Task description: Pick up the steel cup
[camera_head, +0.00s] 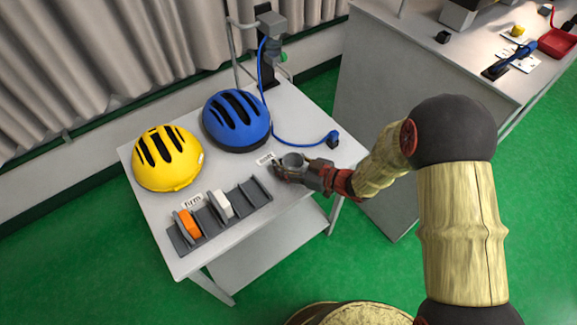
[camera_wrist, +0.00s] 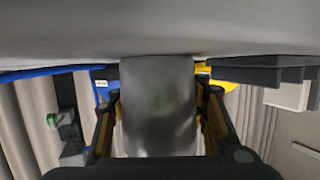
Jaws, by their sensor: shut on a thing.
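The steel cup (camera_head: 293,161) is a small grey metal cup at the right side of the white table, in the head view. My gripper (camera_head: 284,173) reaches it from the right and is shut on it. In the wrist view the cup (camera_wrist: 158,110) fills the middle of the picture between the two fingers of my gripper (camera_wrist: 160,115). The fingers lie along both of its sides. The cup looks upright in the head view. I cannot tell whether its base touches the table.
A blue helmet (camera_head: 237,120) and a yellow helmet (camera_head: 167,160) sit on the white table (camera_head: 300,115). A grey rack (camera_head: 247,202) holds an orange piece (camera_head: 188,222) and a white piece (camera_head: 221,204). A blue cable (camera_head: 290,143) runs behind the cup. A larger bench (camera_head: 400,75) stands at right.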

